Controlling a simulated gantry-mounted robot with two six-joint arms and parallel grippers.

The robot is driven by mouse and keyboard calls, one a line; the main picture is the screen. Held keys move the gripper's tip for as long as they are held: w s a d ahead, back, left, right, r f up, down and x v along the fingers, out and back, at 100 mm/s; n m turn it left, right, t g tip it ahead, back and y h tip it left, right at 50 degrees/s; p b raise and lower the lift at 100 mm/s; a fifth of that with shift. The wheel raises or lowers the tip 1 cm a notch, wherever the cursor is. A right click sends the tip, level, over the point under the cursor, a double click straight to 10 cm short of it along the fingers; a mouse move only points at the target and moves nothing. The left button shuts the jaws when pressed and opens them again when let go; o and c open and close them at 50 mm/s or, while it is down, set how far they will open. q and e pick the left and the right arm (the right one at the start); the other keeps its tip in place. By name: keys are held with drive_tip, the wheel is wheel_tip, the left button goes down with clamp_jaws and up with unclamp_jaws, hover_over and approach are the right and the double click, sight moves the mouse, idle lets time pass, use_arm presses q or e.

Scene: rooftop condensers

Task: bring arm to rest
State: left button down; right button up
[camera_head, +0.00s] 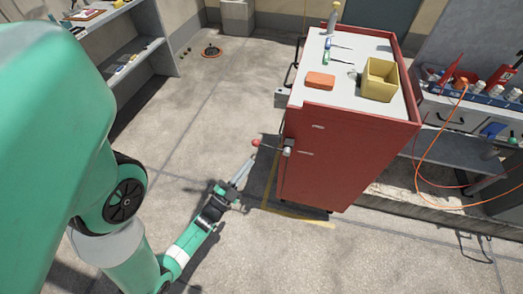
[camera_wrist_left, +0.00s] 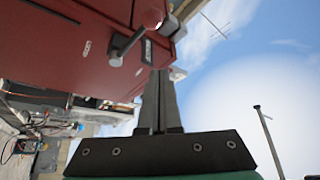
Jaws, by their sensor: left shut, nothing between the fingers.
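My left gripper (camera_head: 245,166) reaches in from the lower left. Its fingers are together with nothing between them. The tips are near a lever handle with a red knob (camera_head: 256,143) on the side of the red cart (camera_head: 335,160). In the left wrist view the shut fingers (camera_wrist_left: 160,75) point toward the cart's red panel (camera_wrist_left: 65,45), with the red knob (camera_wrist_left: 152,18) and its grey lever just beyond the tips. I cannot tell whether they touch. My right gripper is not in view.
The cart top holds a yellow bin (camera_head: 379,79), an orange block (camera_head: 320,80), small tools and a bottle (camera_head: 333,17). A workbench (camera_head: 455,120) with an orange hose stands at right, a shelf (camera_head: 130,55) at upper left. The floor between is mostly clear.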

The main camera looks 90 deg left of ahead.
use_arm(q)
drive_tip(key=shift+s+d+f, duration=0.25)
drive_tip(key=shift+d+f, duration=0.1)
drive_tip(key=shift+d, duration=0.25)
